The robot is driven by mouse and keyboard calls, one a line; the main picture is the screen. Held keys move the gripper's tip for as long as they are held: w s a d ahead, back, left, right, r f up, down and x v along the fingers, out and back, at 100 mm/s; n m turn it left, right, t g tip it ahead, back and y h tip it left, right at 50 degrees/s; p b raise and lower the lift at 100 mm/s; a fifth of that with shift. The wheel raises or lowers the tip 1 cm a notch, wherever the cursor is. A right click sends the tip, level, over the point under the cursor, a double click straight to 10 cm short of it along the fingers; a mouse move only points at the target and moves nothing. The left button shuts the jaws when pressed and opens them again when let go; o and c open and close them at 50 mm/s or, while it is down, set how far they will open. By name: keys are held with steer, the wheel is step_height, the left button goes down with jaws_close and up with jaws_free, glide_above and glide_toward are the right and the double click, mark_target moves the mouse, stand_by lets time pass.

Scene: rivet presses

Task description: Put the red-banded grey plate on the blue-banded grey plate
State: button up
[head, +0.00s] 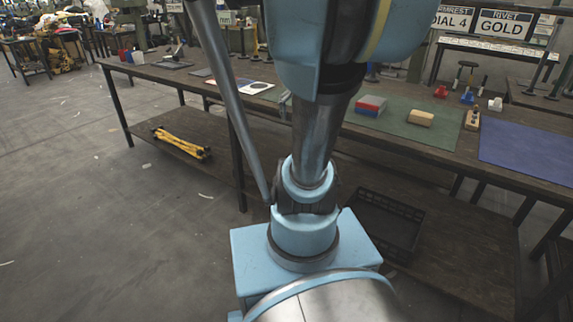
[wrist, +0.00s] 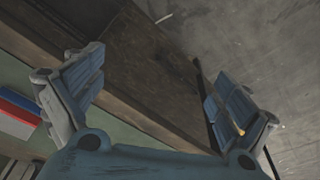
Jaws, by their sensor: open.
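The red-banded grey plate (head: 372,101) lies on top of the blue-banded grey plate (head: 367,111), on the green mat in the head view. Their edges look roughly lined up. In the wrist view the red band (wrist: 18,122) and the blue band (wrist: 18,102) show side by side at the left edge, partly cut off by the frame and by a finger. My gripper (wrist: 152,82) is open, with nothing between its fingers, apart from the plates. It does not show in the head view, where my arm hides part of the bench.
The green mat (head: 405,127) lies on the dark workbench (head: 540,118). A tan block (head: 420,118) sits right of the plates, and a blue mat (head: 530,150) lies farther right. A black crate (head: 385,225) stands on the lower shelf. The floor at left is open.

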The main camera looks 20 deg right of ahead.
steer(key=s+a+f+n, duration=0.3)
steer(key=s+a+f, duration=0.5)
steer(key=s+f, duration=0.2)
steer(key=shift+f+y, duration=0.3)
steer(key=shift+f, duration=0.35)
stand_by(0.4)
